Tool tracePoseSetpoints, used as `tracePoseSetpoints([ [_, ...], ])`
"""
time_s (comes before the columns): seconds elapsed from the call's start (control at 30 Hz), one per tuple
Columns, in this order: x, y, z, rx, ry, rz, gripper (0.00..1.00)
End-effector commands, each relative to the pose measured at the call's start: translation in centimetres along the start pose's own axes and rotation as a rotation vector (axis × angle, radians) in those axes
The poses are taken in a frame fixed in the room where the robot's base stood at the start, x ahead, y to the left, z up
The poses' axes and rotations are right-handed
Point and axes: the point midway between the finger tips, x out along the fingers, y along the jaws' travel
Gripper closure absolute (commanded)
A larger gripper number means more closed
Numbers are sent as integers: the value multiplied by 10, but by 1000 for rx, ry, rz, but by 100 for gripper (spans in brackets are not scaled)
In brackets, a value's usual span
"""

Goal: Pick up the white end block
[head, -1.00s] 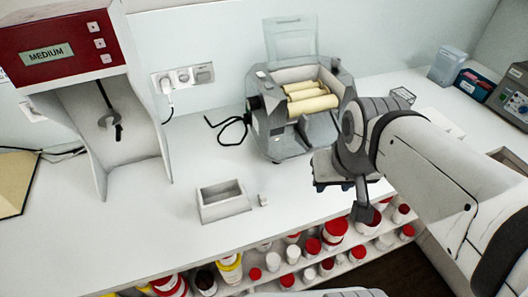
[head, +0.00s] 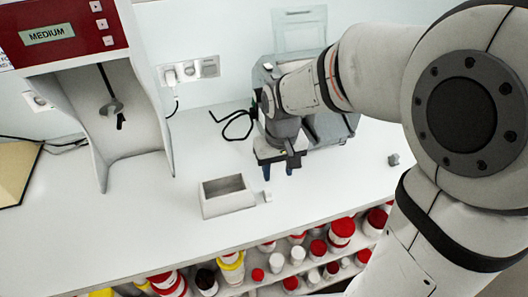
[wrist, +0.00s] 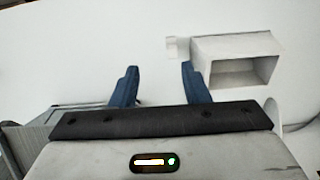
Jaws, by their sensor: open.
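The white end block (head: 267,196) is a small pale piece on the white counter, just right of a white open box. In the wrist view the end block (wrist: 172,48) lies beyond my fingertips, beside the box, pale against the pale counter. My gripper (head: 278,171) is open and empty, pointing down above the counter behind the block in the head view. Its two blue fingers also show in the wrist view (wrist: 160,69), spread apart, with the block ahead of the gap and slightly toward the right finger.
The white open box (head: 228,206) stands close to the block; the right finger appears near it in the wrist view. The roller mill (head: 335,128) stands behind my gripper, partly hidden by my arm. A shelf of jars (head: 297,255) lies below the counter's front edge. Counter left of the box is clear.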

Motion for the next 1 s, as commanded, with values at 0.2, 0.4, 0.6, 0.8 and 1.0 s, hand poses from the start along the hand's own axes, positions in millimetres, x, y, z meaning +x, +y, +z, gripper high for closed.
tracePoseSetpoints([
  [0.2, 35, -19, -18, -45, -48, -1, 58],
  [0.4, 56, -21, -18, -48, -53, -1, 58],
  [0.6, 79, -19, -16, -47, -55, -1, 58],
  [0.8, 107, -19, -15, -46, -53, -1, 58],
  [1.0, 113, -18, -15, -46, -49, -1, 58],
])
